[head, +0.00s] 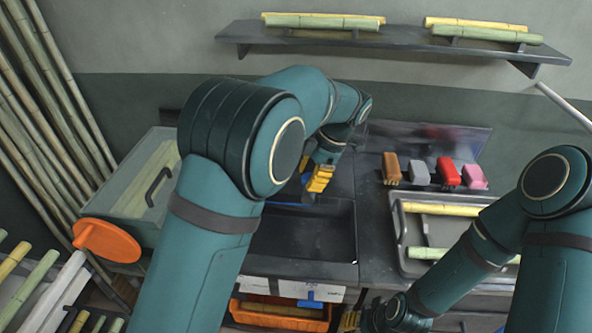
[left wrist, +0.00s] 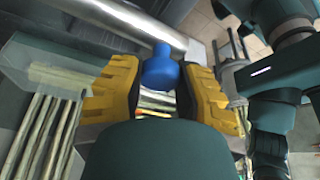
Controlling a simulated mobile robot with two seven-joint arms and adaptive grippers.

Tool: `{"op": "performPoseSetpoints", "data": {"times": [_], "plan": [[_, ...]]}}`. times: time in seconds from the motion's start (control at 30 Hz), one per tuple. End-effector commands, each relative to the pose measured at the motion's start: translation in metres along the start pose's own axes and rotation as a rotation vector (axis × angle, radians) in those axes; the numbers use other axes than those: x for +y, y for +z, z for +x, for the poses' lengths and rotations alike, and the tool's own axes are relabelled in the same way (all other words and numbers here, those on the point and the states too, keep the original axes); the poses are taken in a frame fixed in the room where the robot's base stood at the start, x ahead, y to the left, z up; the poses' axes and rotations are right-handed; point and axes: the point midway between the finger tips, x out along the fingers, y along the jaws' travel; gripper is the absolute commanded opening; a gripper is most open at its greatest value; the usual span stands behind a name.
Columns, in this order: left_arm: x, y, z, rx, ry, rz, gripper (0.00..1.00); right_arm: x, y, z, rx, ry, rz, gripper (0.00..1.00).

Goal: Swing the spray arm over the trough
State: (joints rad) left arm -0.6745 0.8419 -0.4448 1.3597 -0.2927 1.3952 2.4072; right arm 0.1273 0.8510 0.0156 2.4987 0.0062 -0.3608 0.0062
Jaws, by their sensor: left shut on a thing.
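My left gripper (head: 321,179) has yellow fingers and is at the back left of the dark trough (head: 310,232). In the left wrist view, its fingers (left wrist: 160,90) are on either side of a blue knob (left wrist: 159,68), shut on it. The knob adjoins a shiny metal tube (left wrist: 125,22), which looks like the spray arm. My left arm hides most of the spray arm in the head view, so I cannot tell its angle over the trough. My right gripper (head: 350,320) is low at the front, small and partly hidden by its own wrist; its opening is unclear.
Coloured brushes or blocks (head: 447,171) stand right of the trough, behind a grey tray (head: 404,262) with cane pieces. A lidded box (head: 122,203) and an orange disc (head: 106,241) are on the left. An orange crate (head: 262,319) is below the trough. A shelf (head: 400,37) holds cane above.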

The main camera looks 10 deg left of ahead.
Motion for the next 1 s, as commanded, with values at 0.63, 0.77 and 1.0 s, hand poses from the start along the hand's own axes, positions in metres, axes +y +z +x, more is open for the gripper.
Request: {"op": "performPoseSetpoints", "data": {"times": [0.63,0.77,1.0], "plan": [[-0.0046,0.0071,0.0007,0.004,-0.016,-0.016,0.69,-0.0006,-0.0012,-0.0016,0.003,0.000,0.001,0.47],[-0.0038,0.0067,-0.0002,0.002,-0.013,-0.017,0.69,-0.0006,-0.0011,-0.0017,0.003,0.000,0.001,0.47],[-0.0028,0.0066,-0.0042,0.000,-0.009,-0.018,0.69,-0.0007,-0.0012,-0.0019,0.003,0.000,0.000,0.47]]}}
